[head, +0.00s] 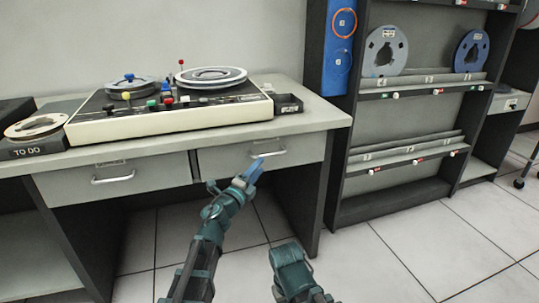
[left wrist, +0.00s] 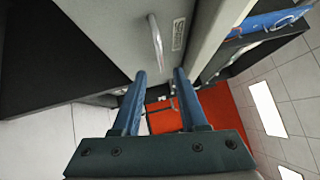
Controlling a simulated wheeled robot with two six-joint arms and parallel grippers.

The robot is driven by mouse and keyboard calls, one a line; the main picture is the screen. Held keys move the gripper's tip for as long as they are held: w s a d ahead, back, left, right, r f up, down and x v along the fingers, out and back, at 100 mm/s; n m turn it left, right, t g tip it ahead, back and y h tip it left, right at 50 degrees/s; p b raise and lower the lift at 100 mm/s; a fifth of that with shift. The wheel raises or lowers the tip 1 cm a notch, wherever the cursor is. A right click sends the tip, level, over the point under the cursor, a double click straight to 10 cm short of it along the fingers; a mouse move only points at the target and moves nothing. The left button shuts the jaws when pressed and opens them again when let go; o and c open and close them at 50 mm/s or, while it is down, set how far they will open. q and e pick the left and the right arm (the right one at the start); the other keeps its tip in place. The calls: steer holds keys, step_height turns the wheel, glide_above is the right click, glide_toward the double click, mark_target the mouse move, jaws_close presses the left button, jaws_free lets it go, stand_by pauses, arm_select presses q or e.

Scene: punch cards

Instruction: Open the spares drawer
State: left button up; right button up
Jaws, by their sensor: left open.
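Two grey drawers sit side by side under the desk top, and both look shut. The left drawer (head: 70,186) has a bar handle (head: 113,179) and a label too small to read. The right drawer (head: 222,160) has a similar bar handle (head: 280,153) and a label, also unreadable. My left gripper (head: 256,168) is open in front of the right drawer, just below and left of its handle. In the left wrist view the handle (left wrist: 155,40) stands just beyond the gap between the open fingers (left wrist: 160,74). I cannot tell whether they touch it. My right gripper's fingers do not show.
A tape machine (head: 160,118) with reels and a small dark tray (head: 288,104) stand on the desk. A reel marked TO DO (head: 36,127) lies at the left. A reel rack (head: 400,190) stands to the right. The tiled floor (head: 400,245) in front is clear.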

mark_target(270, 155)
arm_select(q)
steer(key=p+x, duration=0.1)
steer(key=x, duration=0.7)
steer(key=shift+w, duration=0.1)
jaws_close()
stand_by(1.3)
